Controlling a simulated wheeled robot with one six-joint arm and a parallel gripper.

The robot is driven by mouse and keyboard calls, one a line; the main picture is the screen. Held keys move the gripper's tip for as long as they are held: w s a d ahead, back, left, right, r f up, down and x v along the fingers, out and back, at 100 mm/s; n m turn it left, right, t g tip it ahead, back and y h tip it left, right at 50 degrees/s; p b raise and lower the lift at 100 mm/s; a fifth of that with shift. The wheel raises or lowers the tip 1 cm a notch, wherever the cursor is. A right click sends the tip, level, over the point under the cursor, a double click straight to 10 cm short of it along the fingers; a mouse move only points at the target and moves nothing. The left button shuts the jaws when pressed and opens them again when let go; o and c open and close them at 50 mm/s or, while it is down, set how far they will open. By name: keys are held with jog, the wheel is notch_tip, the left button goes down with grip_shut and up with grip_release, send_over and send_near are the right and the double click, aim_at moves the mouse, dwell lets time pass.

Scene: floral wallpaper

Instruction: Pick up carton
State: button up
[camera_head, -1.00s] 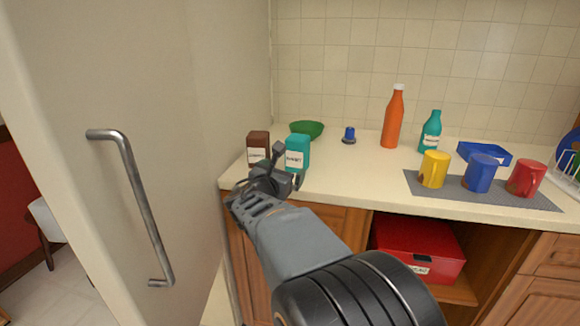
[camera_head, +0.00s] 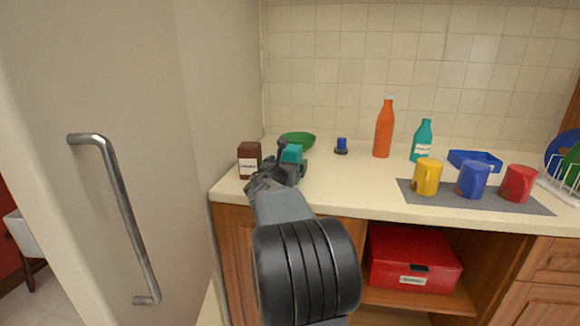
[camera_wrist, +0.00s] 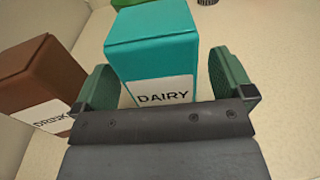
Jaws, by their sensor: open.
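A teal carton (camera_wrist: 155,62) labelled "DAIRY" stands upright on the counter, between the two open fingers of my gripper (camera_wrist: 165,90) in the wrist view. A brown carton (camera_head: 249,160) stands just to the left on the counter. In the wrist view this brown carton (camera_wrist: 40,85) is close outside the left finger.
A green bowl (camera_head: 297,140) sits behind the cartons. A blue-topped item (camera_head: 341,146), an orange bottle (camera_head: 384,130) and a teal bottle (camera_head: 421,142) stand farther right. Several mugs rest on a grey mat (camera_head: 525,206). A tall panel with a handle (camera_head: 122,215) borders the left.

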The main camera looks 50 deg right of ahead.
jog(key=shift+x, duration=1.4)
jog(key=c, duration=1.2)
